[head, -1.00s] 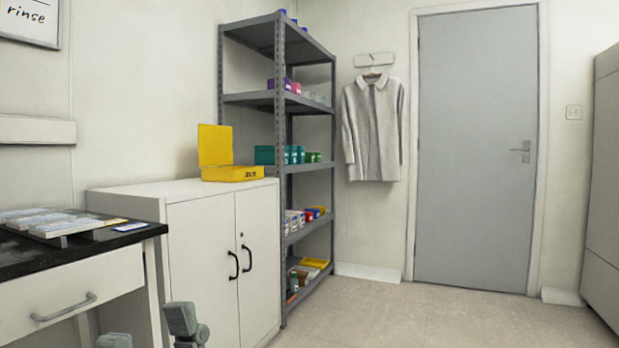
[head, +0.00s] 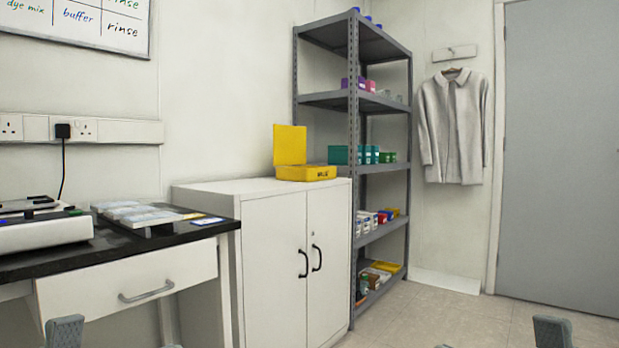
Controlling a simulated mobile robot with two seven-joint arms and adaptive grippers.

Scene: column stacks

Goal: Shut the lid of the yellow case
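The yellow case (head: 306,173) stands on top of the white cabinet (head: 250,189), near its far end. Its lid (head: 289,145) is open and stands upright at the back left of the case. Grey parts of my arms show at the bottom edge of the head view, at lower left and lower right, well short of the case.
A grey shelf rack (head: 353,120) with small boxes stands just behind the cabinet. A black-topped bench (head: 110,250) with a drawer is at left. A coat (head: 454,125) hangs by the grey door (head: 560,150). The floor (head: 450,325) at right is clear.

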